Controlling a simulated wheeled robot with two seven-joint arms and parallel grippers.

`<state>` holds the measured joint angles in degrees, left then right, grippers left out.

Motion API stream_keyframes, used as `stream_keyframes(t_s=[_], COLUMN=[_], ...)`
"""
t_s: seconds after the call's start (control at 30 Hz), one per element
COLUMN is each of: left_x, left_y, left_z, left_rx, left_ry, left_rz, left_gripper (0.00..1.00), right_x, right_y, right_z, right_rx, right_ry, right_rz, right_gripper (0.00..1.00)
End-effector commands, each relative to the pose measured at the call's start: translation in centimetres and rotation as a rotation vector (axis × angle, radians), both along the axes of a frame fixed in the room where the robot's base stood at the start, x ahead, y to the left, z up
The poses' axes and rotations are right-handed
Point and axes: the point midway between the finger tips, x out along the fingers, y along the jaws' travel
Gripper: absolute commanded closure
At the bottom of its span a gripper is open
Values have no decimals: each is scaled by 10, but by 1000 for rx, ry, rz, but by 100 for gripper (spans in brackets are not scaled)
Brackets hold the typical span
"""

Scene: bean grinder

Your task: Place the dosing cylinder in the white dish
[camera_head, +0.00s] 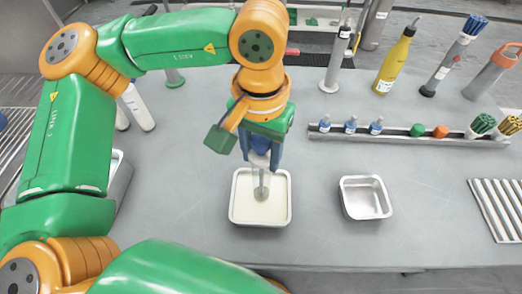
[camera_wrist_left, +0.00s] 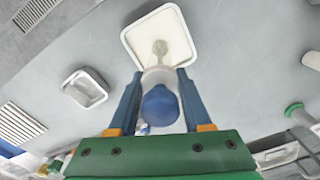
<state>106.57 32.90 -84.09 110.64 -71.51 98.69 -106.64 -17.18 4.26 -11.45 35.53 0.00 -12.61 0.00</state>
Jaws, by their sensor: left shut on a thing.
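The white dish (camera_head: 240,207) is a shallow square tray on the grey table, below my left gripper. It also shows in the left wrist view (camera_wrist_left: 184,22). My left gripper (camera_head: 262,158) points down and is shut on the dosing cylinder (camera_head: 260,181), a clear tube with a pale end. In the left wrist view the cylinder's blue top (camera_wrist_left: 160,106) sits between the two blue fingers (camera_wrist_left: 158,100). The cylinder is roughly upright over the dish. I cannot tell whether its lower end touches the dish floor. My right gripper is not in view.
An empty metal pan (camera_head: 366,198) stands right of the dish. A rack (camera_head: 400,135) with small bottles, coloured pieces and brushes lies behind it. A yellow bottle (camera_head: 394,62) stands farther back. A ribbed grate (camera_head: 500,208) is at the right. The table front is clear.

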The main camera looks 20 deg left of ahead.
Motion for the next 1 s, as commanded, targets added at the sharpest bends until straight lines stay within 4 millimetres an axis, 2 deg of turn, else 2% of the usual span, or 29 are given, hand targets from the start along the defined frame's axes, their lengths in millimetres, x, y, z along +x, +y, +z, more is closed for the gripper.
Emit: stream_keyframes(t_s=[0.2,0.23,0.3,0.33,0.6,0.7,0.73,0.87,1.0], left_x=[0,0,0,0,0,0,1,1,0], left_y=[0,0,0,0,0,0,0,-1,-1], left_z=[-5,-4,-3,-3,-3,5,6,32,66], left_rx=[0,0,0,0,1,1,0,-1,-1], left_ry=[0,0,0,0,0,0,-1,-3,-2], left_rz=[0,0,0,0,0,1,1,1,-1], left_gripper=[100,45,27,21,21,21,21,21,21], right_x=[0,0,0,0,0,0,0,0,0], right_y=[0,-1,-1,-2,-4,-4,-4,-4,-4], right_z=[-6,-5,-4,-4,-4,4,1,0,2], right_rx=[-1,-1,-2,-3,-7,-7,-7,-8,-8], right_ry=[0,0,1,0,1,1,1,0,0], right_rz=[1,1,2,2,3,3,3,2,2], right_gripper=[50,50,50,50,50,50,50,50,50])
